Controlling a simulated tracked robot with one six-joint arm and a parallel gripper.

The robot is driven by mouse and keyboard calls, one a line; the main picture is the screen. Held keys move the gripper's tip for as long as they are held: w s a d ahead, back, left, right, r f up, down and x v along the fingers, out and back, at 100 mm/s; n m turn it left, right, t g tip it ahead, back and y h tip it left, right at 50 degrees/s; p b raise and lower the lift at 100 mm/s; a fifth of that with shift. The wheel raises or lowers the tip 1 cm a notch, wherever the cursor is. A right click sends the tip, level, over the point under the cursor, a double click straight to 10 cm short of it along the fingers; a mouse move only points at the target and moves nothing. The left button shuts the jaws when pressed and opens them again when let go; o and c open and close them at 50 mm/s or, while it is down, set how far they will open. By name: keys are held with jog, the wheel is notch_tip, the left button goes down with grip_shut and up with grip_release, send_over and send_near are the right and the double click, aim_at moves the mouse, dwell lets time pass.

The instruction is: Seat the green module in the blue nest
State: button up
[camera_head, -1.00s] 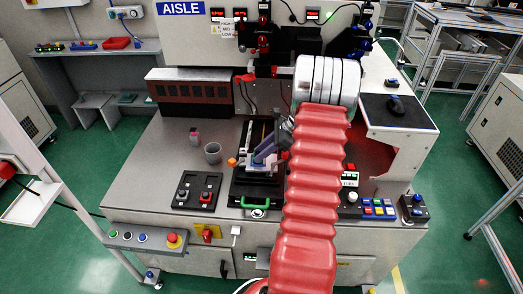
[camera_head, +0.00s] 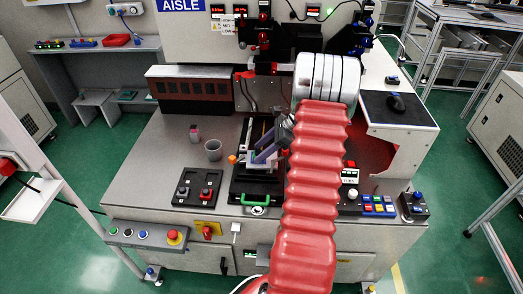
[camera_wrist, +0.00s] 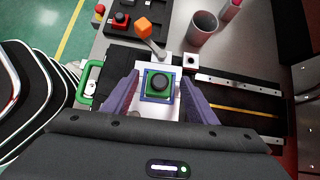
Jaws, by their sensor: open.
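The green module (camera_wrist: 160,82), a small square with a dark round top, shows in the wrist view. It lies inside the square outline of the blue nest (camera_wrist: 145,99) on a white plate, and looks level and roughly centred. Its depth in the nest cannot be judged. My gripper (camera_wrist: 158,88) is open, with one purple finger on each side of the module and visible gaps. In the head view my gripper (camera_head: 264,152) is over the black fixture at the middle of the bench; the module and nest are hard to make out there.
A black switch panel (camera_head: 197,188) is at the front left. A green handle (camera_head: 255,199) is at the fixture's front. Button boxes (camera_head: 378,205) lie right of my arm.

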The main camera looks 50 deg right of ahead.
jog(key=v, duration=1.3)
jog(key=shift+s+d+r, duration=0.2)
dwell(0.8)
